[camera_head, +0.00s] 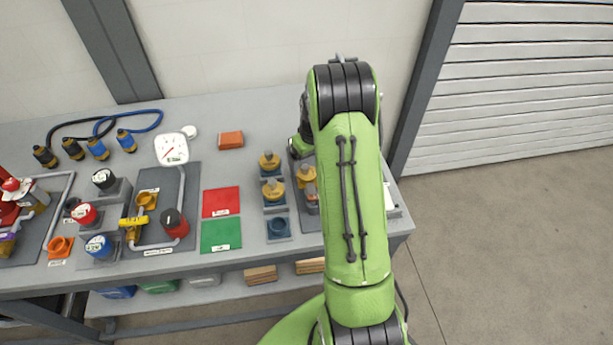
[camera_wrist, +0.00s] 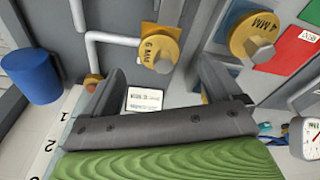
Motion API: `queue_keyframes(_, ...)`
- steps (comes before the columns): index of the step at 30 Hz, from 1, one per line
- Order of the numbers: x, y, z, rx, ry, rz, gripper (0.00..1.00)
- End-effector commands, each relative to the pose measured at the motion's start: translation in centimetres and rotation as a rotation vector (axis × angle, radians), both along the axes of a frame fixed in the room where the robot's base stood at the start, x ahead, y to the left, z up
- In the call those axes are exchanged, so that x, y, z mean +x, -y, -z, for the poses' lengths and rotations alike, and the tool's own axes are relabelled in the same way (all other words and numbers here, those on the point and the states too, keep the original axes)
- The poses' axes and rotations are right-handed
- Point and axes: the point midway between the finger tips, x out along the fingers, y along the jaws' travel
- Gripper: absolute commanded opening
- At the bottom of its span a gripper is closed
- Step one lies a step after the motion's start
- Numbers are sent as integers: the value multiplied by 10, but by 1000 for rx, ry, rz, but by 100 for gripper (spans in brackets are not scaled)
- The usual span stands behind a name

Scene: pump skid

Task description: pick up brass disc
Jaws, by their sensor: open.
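Several brass-coloured discs with grey knobs show; I cannot tell which one the task means. In the wrist view a disc marked 6 MM (camera_wrist: 158,50) lies ahead, between the lines of my fingers and apart from them. A disc marked 4 MM (camera_wrist: 254,38) is to the right, outside the right finger. My gripper (camera_wrist: 160,72) is open with nothing between its fingers. More discs (camera_head: 306,175) are partly hidden by my arm.
The grey bench (camera_head: 330,258) carries a red mat (camera_head: 221,202), a green mat (camera_head: 221,235), an orange-brown block (camera_head: 231,140) and a pressure gauge (camera_head: 171,149) with pipework to the left. A blue cylinder (camera_wrist: 32,78) stands at the left in the wrist view.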

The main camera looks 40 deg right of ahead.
Motion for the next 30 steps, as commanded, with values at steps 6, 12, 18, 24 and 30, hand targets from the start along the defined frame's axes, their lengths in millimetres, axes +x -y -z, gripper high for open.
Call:
queue_keyframes(6,11,2,37,2,-3,0,92)
queue_keyframes(12,14,3,51,-1,1,0,92)
queue_keyframes(18,14,3,51,0,1,0,83)
queue_keyframes(24,14,2,51,0,0,0,52)
queue_keyframes(30,14,3,50,0,1,0,26)
